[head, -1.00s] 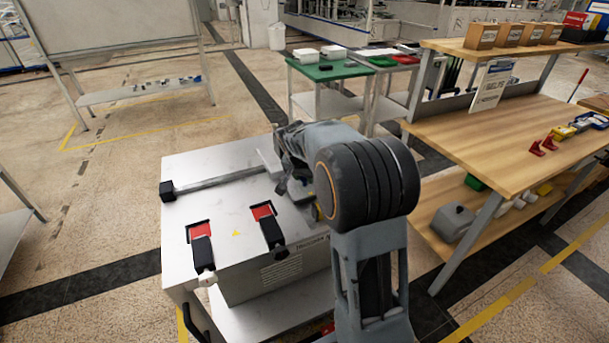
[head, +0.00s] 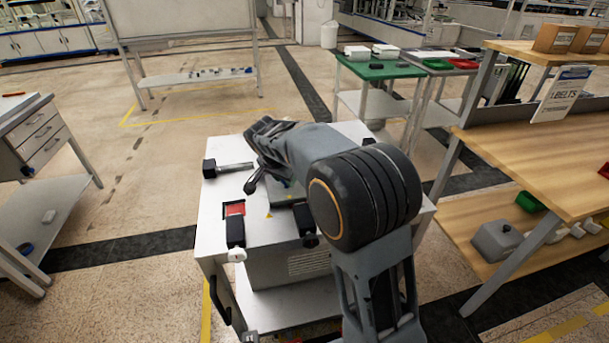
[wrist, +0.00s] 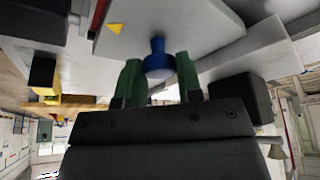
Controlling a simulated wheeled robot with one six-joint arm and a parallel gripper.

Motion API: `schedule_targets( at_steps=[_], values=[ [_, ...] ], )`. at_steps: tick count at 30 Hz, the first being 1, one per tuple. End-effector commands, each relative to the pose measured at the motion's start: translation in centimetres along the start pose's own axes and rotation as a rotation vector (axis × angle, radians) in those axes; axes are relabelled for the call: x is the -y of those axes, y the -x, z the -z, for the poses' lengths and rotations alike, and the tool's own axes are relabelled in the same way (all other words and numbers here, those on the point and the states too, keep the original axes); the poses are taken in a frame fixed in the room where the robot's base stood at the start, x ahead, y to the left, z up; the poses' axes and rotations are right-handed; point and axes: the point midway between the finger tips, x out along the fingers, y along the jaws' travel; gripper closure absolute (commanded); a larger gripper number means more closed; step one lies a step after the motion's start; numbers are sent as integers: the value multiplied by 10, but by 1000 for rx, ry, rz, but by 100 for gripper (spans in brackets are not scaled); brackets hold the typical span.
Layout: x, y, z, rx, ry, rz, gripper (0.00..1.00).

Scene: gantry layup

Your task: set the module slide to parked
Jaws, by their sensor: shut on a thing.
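My gripper (wrist: 158,80) is shut on a blue knob (wrist: 157,60), one green finger on each side of it. The knob stands out from a grey surface in the wrist view. In the head view my arm reaches over the slide rail (head: 236,167) on the white cabinet top (head: 218,192), and the fingertips and knob are hidden. The rail runs from a black end block (head: 209,168) on the left to under my arm. A grey plate (head: 286,192) shows partly beneath my wrist.
A red and black lever (head: 235,228) lies on the cabinet top in front of the rail, and a second black lever (head: 304,222) is partly behind my arm. A wooden bench (head: 520,160) stands right, a green-topped table (head: 375,68) behind.

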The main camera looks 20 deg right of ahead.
Motion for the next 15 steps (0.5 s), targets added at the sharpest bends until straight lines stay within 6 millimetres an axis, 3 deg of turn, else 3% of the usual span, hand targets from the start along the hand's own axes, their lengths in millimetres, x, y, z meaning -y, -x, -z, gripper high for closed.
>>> schedule_targets(
  at_steps=[6,15],
  values=[
    [31,12,-28,0,6,7,100],
    [44,18,-41,-2,4,7,100]
  ],
)
